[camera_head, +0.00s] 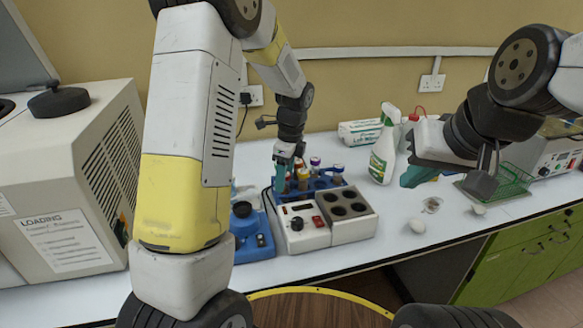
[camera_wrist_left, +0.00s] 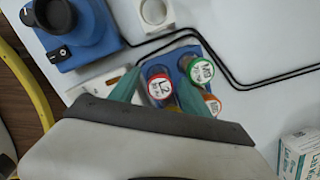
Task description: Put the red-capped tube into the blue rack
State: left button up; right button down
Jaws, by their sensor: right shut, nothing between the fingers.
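The red-capped tube (camera_wrist_left: 160,86), marked L2, stands between my left gripper's two fingers in the left wrist view. Small gaps show on both sides of its cap, so the fingers look open around it. My left gripper (camera_head: 286,160) points down at the left end of the blue rack (camera_head: 322,183). The rack also shows in the left wrist view (camera_wrist_left: 188,61). A green-capped tube (camera_wrist_left: 200,71) and an orange-red-capped tube (camera_wrist_left: 212,105) stand close beside the right finger. The tube's lower part is hidden. My right gripper (camera_head: 412,177) is shut and empty above the table's right part.
A white heater with dark wells (camera_head: 348,207) stands in front of the rack. A blue device with a black knob (camera_head: 250,232) is at its left. A spray bottle (camera_head: 383,150) stands right of the rack. A green wire rack (camera_head: 508,182) lies further right. Small white pieces lie on the table.

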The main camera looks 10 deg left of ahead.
pick_arm(q)
jog(key=r, duration=0.5)
jog(key=d+r, duration=0.1)
jog(key=r, duration=0.1)
jog(key=shift+s+r, duration=0.1)
jog(key=shift+r, duration=0.1)
jog(key=s+a+r+n+t+h, duration=0.2)
jog(key=s+a+r+n+t, duration=0.1)
jog(key=s+r+n, duration=0.8)
jog(key=s+n+t+h, duration=0.1)
jog(key=s+n+t, duration=0.1)
jog(key=s+n, duration=0.6)
jog(key=s, duration=0.5)
jog(key=shift+a+n+t+h, duration=0.3)
jog(key=shift+a+t, duration=0.05)
jog(key=shift+t, duration=0.05)
jog(key=shift+r, duration=0.1)
jog(key=shift+c, duration=0.4)
